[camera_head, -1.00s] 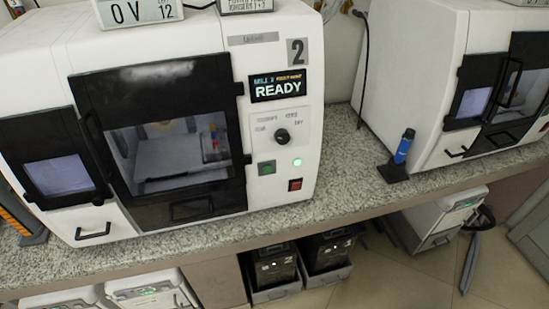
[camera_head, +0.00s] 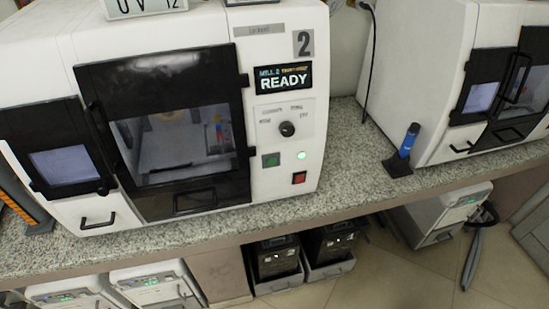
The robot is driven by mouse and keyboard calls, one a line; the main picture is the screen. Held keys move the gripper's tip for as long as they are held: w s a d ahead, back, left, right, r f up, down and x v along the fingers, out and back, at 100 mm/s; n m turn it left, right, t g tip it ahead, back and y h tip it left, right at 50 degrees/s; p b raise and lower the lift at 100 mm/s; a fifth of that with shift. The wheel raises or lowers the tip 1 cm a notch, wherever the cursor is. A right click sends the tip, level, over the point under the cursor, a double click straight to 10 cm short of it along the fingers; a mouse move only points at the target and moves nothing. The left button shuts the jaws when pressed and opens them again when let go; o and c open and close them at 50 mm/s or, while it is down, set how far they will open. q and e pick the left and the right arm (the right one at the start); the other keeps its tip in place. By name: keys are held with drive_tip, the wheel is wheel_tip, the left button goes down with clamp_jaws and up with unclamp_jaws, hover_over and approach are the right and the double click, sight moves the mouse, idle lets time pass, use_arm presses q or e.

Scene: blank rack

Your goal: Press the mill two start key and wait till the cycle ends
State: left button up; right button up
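Mill two (camera_head: 285,205) is a white machine with a grey "2" label, standing on the speckled counter at left and centre. Its display (camera_head: 284,79) reads READY. Its dark-framed window door (camera_head: 165,68) looks shut. Below the round black knob (camera_head: 287,129) are a green key (camera_head: 271,160), a lit pale green light (camera_head: 301,156) and a red switch (camera_head: 299,178). The key's lettering is too small to read. Neither of my grippers is in view.
A second white machine (camera_head: 427,70) stands at right. Black bins (camera_head: 328,248) and white units (camera_head: 150,284) sit below. The counter's front strip is clear.

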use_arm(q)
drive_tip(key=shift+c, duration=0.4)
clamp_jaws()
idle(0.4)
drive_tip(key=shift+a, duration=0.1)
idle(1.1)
